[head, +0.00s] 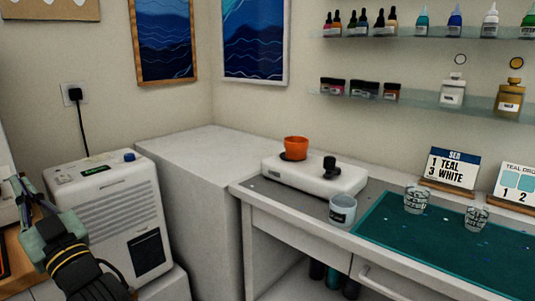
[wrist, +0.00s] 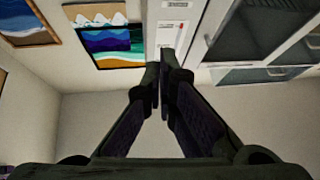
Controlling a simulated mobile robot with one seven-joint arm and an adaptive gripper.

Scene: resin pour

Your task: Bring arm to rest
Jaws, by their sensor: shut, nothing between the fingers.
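My gripper (wrist: 161,92) is shut and empty in the wrist view, its two dark fingers meeting near the picture's middle. Behind the fingers the wrist view shows wall pictures and cabinets, with nothing close to the fingertips. In the head view my arm shows at the lower left, in front of a white machine and apart from the workbench. The fingertips cannot be made out clearly in the head view.
The white machine (head: 150,215) with a dark panel stands beside my arm. A bench holds a white device (head: 315,178) with an orange cup (head: 296,148), a clear cup (head: 343,210) and a teal mat (head: 450,250) with two patterned cups. Shelves with bottles hang above.

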